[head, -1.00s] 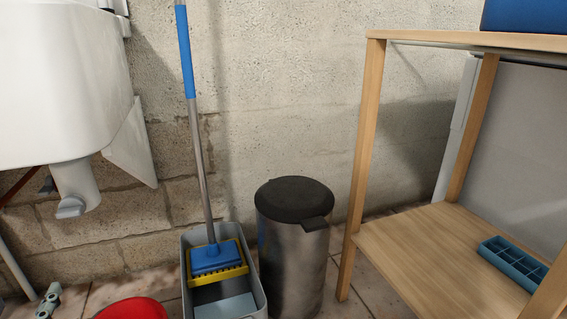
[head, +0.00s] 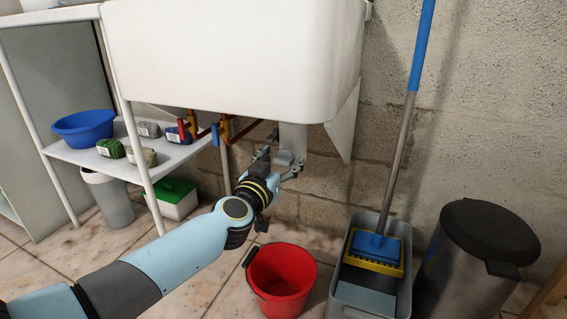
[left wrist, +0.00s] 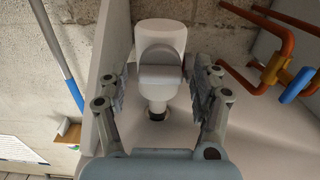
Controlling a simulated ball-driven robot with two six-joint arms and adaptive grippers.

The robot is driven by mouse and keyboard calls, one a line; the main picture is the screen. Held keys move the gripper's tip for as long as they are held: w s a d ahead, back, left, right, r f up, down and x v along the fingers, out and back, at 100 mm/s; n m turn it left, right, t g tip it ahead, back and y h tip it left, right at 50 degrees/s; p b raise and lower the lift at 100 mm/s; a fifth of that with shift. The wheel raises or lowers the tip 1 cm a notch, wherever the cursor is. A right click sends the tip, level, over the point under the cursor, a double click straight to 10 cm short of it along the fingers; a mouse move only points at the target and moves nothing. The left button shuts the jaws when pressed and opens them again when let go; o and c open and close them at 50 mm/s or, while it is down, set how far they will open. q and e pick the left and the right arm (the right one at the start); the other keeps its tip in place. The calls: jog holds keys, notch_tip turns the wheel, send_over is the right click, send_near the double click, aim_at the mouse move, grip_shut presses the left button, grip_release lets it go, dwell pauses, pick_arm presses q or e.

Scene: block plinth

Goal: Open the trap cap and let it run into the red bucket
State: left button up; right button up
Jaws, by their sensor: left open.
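The white trap (head: 293,137) hangs under the sink, with its light grey cap (head: 284,158) at the lower end. My left gripper (head: 283,165) is at the cap and partly covers it in the head view. In the left wrist view the grey cap (left wrist: 160,78) lies ahead between the two spread fingers of the left gripper (left wrist: 160,95), with gaps visible at both sides. The red bucket (head: 282,280) stands on the floor below the gripper, and its visible inside looks empty. My right gripper is in neither view.
Red and orange pipes with a blue handle (head: 215,134) run left of the trap. The grey mop bucket (head: 372,290) and a dark-lidded bin (head: 480,240) stand to the right. A white shelf (head: 130,160) with a blue bowl (head: 84,128) is at left.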

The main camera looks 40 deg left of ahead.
pick_arm(q)
jog(key=shift+w+a, duration=0.1)
jog(key=shift+w, duration=0.25)
jog(key=c, duration=1.1)
jog(key=shift+c, duration=0.2)
